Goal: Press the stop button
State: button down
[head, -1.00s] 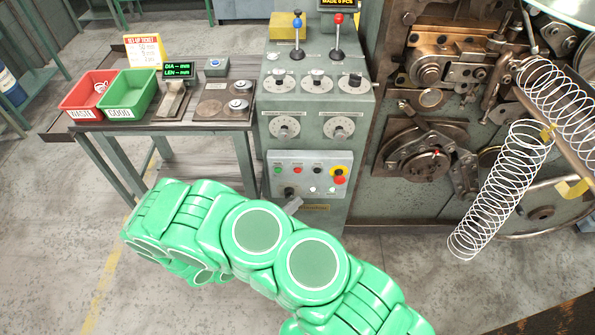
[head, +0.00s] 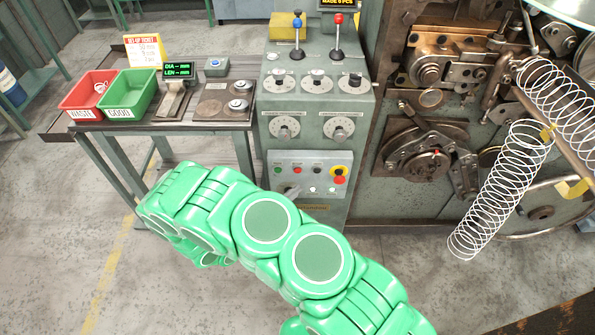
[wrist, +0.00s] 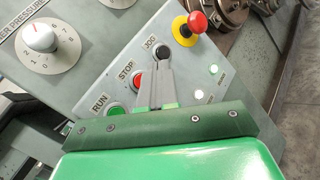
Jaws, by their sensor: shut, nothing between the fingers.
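The red stop button (wrist: 136,79), labelled STOP, sits on the grey control panel (wrist: 197,62), between the green RUN button (wrist: 115,109) and the black JOG button (wrist: 162,52). In the head view the stop button (head: 297,170) is in the panel's upper row. My gripper (wrist: 161,65) is shut and empty, its fingers pointing at the panel. In the wrist view the fingers lie just right of the stop button, with the tips near JOG. In the head view my gripper (head: 293,190) shows below the stop button. Contact with the panel cannot be told.
A red mushroom button on a yellow base (wrist: 189,27) stands out near JOG. Lit white lamps (wrist: 213,69) are on the panel's right. Dials and levers (head: 298,35) rise above. A table with red and green bins (head: 130,95) stands left.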

jog(key=shift+w, duration=1.95)
jog(key=shift+w, duration=0.15)
dwell(0.6)
jog(key=shift+w, duration=0.3)
jog(key=shift+w, duration=0.35)
dwell(0.7)
jog(key=shift+s, duration=0.8)
dwell(0.3)
jog(key=shift+s, duration=2.5)
